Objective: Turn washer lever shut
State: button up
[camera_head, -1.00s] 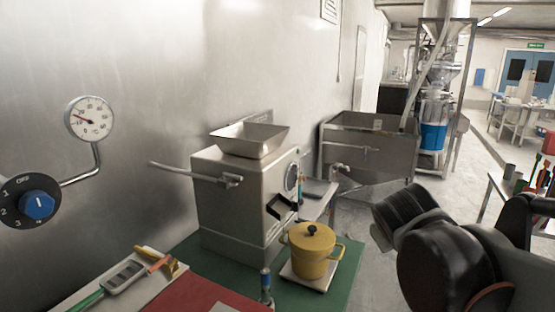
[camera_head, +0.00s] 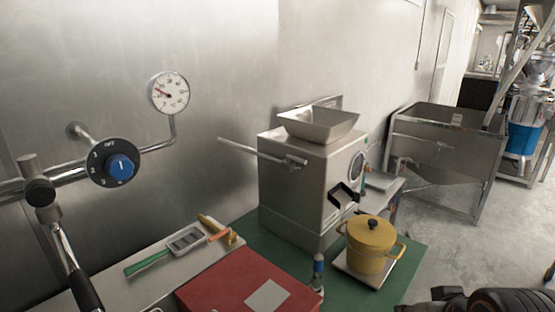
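No part is clearly marked as the washer lever. A steel basin (camera_head: 440,160) stands on legs at the right, with a small tap-like fitting (camera_head: 405,163) at its near side, too small to read its position. A long metal rod (camera_head: 255,149) sticks out leftward from the box-shaped grinder (camera_head: 305,185). At the far left, a pipe fitting with a black-handled arm (camera_head: 68,250) hangs down beside a black dial with a blue knob (camera_head: 121,167). My gripper is not in view; only black parts of my arm show at the bottom right edge.
A round gauge (camera_head: 169,92) is on the wall. A yellow pot (camera_head: 371,245) stands before the grinder on a green surface (camera_head: 412,262). A red box (camera_head: 245,283) and a green-handled tool (camera_head: 150,262) lie nearer. Open floor (camera_head: 435,260) is at the right.

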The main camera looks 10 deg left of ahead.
aim_at(299, 160)
jog(key=i+l+u, duration=0.1)
jog(key=u, duration=0.25)
jog(key=i+l+u, duration=0.2)
jog(key=u, duration=0.15)
